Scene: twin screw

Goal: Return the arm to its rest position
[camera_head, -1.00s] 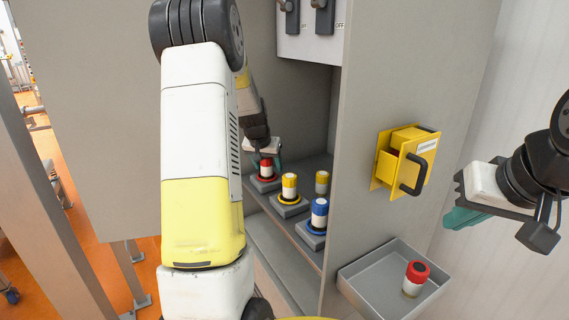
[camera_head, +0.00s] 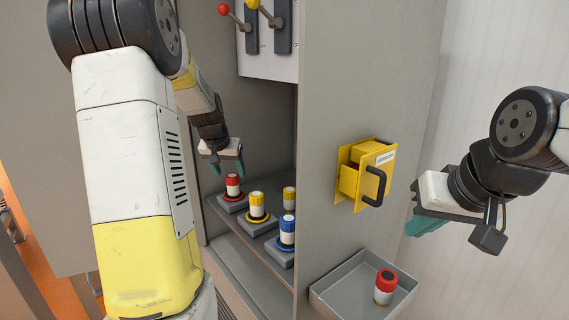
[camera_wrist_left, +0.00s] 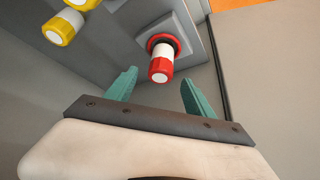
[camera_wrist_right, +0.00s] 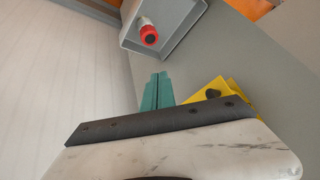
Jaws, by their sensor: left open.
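My left gripper (camera_head: 228,166) is open and empty, just above and apart from a red-and-white cylinder (camera_head: 232,186). That cylinder stands upright in a grey square base at the far left of the cabinet shelf. In the left wrist view the same cylinder (camera_wrist_left: 161,65) shows beyond the gap between the teal fingers (camera_wrist_left: 160,92). My right gripper (camera_head: 428,224) is to the right of the cabinet's side panel, holding nothing. In the right wrist view its fingers (camera_wrist_right: 157,92) are pressed together.
Two yellow-and-white cylinders (camera_head: 256,206) (camera_head: 289,198) and a blue-and-white one (camera_head: 287,232) stand on the shelf (camera_head: 226,216). A yellow box with a black handle (camera_head: 363,178) juts from the panel. Below it a grey tray (camera_head: 340,296) holds another red-and-white cylinder (camera_head: 384,288). Levers (camera_head: 252,22) are above.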

